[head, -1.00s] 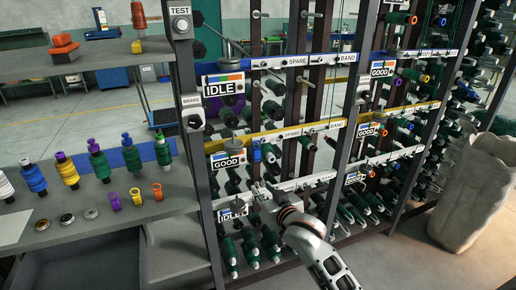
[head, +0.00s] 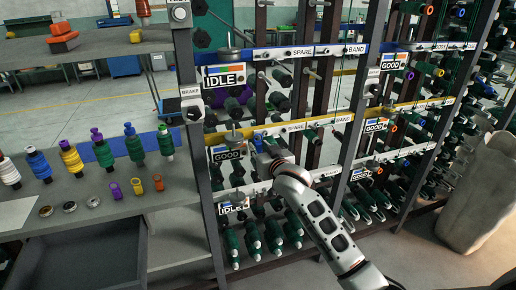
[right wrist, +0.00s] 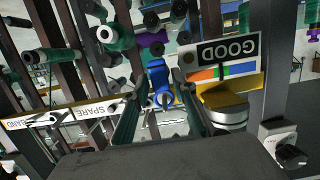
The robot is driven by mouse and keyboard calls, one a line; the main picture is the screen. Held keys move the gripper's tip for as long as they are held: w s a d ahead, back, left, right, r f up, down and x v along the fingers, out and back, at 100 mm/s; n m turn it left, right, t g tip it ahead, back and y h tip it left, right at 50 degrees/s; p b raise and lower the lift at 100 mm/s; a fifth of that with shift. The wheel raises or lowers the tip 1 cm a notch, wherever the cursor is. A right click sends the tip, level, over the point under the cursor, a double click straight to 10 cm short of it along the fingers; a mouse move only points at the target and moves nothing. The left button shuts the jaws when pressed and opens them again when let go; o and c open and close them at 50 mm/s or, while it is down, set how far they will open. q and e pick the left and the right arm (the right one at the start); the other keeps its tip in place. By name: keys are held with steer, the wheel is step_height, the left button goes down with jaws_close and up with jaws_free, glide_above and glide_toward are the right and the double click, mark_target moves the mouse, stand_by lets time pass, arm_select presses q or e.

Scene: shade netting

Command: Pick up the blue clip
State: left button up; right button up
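The blue clip (right wrist: 160,84) shows in the right wrist view, near the middle, at the yellow rail. Its round ring end faces my gripper. In the head view it is a small blue patch (head: 258,140) on the yellow rail, partly hidden by my right gripper (head: 266,153). In the right wrist view my right gripper (right wrist: 160,108) is open, with one dark finger on each side of the clip. I cannot tell whether a finger touches it. My left gripper is not in view.
A GOOD sign (right wrist: 226,58) and a yellow-and-grey disc (right wrist: 222,100) sit close right of the fingers in the wrist view. A grey upright post (head: 200,140) stands left of the rack bay. Spools (head: 72,160) and small coloured rings (head: 137,186) stand on the left shelf.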

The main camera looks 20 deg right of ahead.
steer(key=shift+w+f, duration=0.2)
steer(key=shift+w, duration=0.7)
steer(key=c, duration=0.7)
